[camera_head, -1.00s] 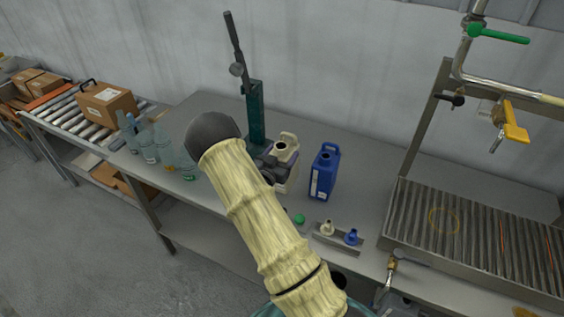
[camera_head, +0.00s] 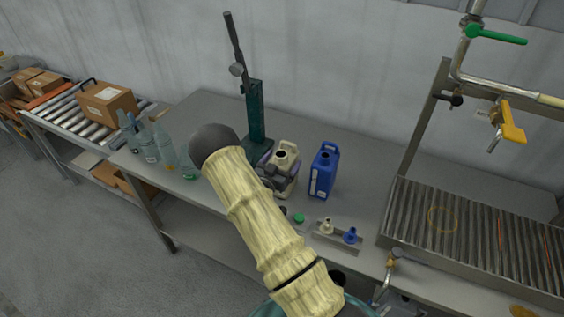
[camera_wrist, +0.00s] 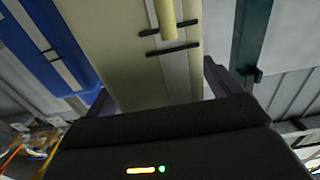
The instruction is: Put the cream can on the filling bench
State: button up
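The cream can (camera_head: 287,157) is upright over the grey steel bench (camera_head: 345,135), just left of the blue can (camera_head: 323,172). My gripper (camera_head: 279,182) is around its body from the front, with a finger on either side. In the wrist view the cream can (camera_wrist: 130,60) fills the space between my gripper's fingers (camera_wrist: 158,90), which appear closed against its sides. Its base is hidden by my arm and gripper, so I cannot tell whether it touches the bench top.
A green stand (camera_head: 256,115) rises behind the cream can. Clear bottles (camera_head: 150,145) stand at left, beside a roller conveyor (camera_head: 85,115). A small holder (camera_head: 338,238) with cream and blue caps lies in front. A slatted tray (camera_head: 470,235) is at right.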

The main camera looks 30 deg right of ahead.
jog(key=shift+r, duration=0.15)
jog(key=b+v, duration=0.4)
jog(key=v, duration=0.8)
jog(key=shift+s, duration=0.15)
